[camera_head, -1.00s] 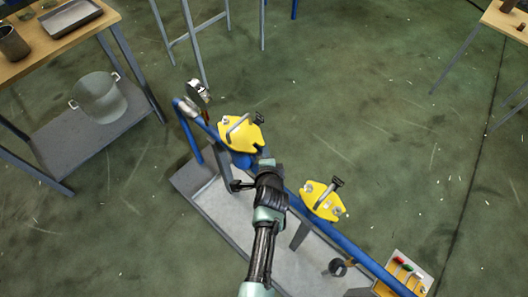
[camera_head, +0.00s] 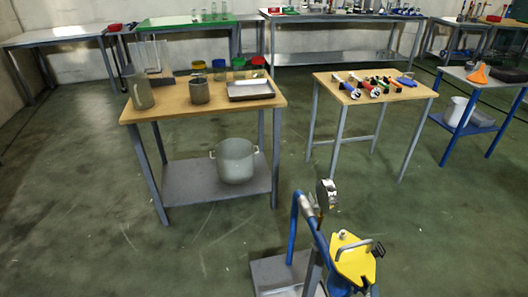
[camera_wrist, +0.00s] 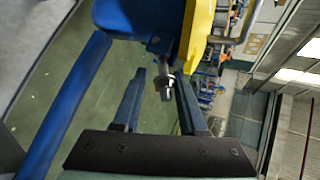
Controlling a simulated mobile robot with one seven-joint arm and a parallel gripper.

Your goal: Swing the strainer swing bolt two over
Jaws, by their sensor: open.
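The strainer shows in the head view at the bottom right, with a yellow lid (camera_head: 355,262) on a blue body (camera_head: 338,286). A dark bolt or knob (camera_head: 378,249) stands at the lid's right edge, and a bar handle crosses the lid. In the wrist view the yellow lid (camera_wrist: 197,35) and blue body (camera_wrist: 140,18) are close above my gripper (camera_wrist: 160,76). The gripper is open, its two fingers on either side of a small metal bolt end (camera_wrist: 163,82). I cannot tell whether they touch it, nor which swing bolt it is. My gripper is outside the head view.
A blue pipe (camera_head: 296,225) with a gauge (camera_head: 327,195) stands beside the strainer, over a grey tray (camera_head: 270,272). Behind are a wooden-topped table (camera_head: 180,108) with a pot below and a tool table (camera_head: 330,93). Floor at left is clear.

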